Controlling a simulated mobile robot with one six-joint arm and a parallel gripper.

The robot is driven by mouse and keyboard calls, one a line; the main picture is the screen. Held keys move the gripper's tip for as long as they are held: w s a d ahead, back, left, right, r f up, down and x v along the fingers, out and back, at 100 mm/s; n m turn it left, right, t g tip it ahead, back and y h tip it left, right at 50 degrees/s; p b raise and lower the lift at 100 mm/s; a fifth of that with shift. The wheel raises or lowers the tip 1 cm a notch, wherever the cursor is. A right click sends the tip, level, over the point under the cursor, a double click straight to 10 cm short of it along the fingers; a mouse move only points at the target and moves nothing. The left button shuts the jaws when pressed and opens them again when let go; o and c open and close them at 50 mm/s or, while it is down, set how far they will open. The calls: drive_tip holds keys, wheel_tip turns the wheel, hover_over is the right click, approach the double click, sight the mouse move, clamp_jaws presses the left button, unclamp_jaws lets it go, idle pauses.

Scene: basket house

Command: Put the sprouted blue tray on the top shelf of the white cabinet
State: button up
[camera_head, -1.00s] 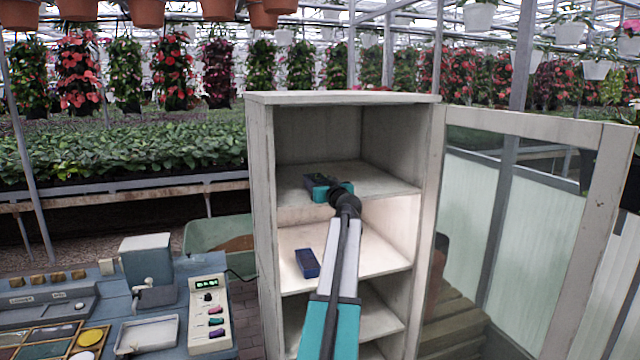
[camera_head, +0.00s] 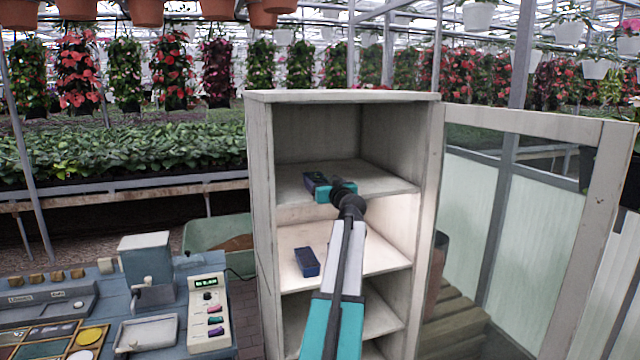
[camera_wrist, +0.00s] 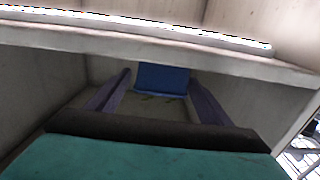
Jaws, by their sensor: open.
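A small dark blue tray (camera_head: 313,179) with a hint of green on top sits on the top shelf (camera_head: 380,184) of the white cabinet (camera_head: 262,200). My gripper (camera_head: 321,182) reaches in at that shelf, its teal body in front of the tray. In the wrist view, the blue tray (camera_wrist: 163,80) shows beyond and between the two spread fingers, with a gap visible on each side. The gripper is open and does not grip it. The gripper body partly hides the tray in the head view.
Another blue tray (camera_head: 307,262) lies on the lit middle shelf (camera_head: 345,247). The cabinet's glass door (camera_head: 520,210) stands open to the right. A blue-grey workbench (camera_head: 110,310) with devices stands at the left. The top shelf is clear to the tray's right and behind.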

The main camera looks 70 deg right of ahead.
drive_tip(key=b+v, duration=0.2)
drive_tip(key=v, duration=0.7)
drive_tip(key=shift+b, duration=0.35)
drive_tip(key=shift+a, duration=0.1)
idle(0.4)
